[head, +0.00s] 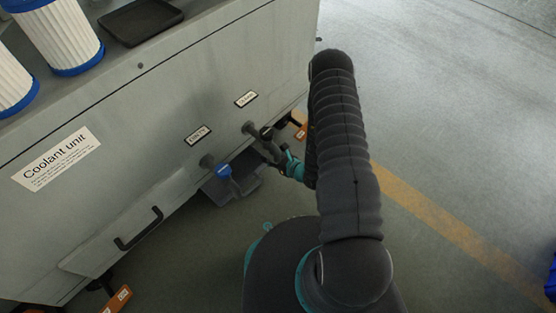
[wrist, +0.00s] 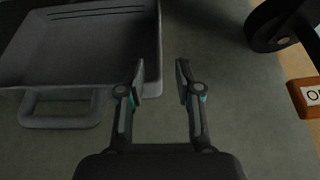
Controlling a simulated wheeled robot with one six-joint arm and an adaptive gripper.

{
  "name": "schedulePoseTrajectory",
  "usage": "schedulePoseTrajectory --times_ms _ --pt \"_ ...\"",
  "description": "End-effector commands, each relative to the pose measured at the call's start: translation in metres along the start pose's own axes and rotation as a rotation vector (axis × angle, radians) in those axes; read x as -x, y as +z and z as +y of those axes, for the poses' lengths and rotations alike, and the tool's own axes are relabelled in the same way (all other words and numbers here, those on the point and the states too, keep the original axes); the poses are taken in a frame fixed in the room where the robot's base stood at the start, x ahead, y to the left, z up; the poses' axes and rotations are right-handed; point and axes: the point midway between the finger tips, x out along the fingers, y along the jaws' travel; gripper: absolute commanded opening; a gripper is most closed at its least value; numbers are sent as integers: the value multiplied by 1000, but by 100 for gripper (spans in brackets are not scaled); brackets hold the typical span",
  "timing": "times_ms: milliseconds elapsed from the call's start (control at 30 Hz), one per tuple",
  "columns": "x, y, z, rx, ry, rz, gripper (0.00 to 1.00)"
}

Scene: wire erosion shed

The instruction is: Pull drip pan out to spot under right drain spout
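The drip pan (wrist: 151,40) is a shallow grey tray with a loop handle (wrist: 60,109) on its near side, at the upper left of the wrist view. In the head view the pan (head: 217,190) lies on the floor, partly under the coolant unit, below the left drain spout (head: 207,161) with its blue tap. The right drain spout (head: 249,127) is beside my arm. My gripper (wrist: 161,70) is open and empty. Its left finger appears close to the pan's right wall; I cannot tell whether they touch. The handle is left of both fingers.
The coolant unit (head: 120,110) fills the left of the head view, with a black drawer-style handle (head: 138,229) low on its front. Open floor lies right.

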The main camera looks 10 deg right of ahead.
Motion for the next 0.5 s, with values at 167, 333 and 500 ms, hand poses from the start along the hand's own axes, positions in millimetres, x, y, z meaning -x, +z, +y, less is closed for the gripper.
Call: schedulePoseTrajectory --times_ms 167,333,500 --pt "-32 -1 1 3 3 -1 34" --pt "-58 0 1 3 2 -1 34" --pt "-74 -1 0 1 2 1 34"
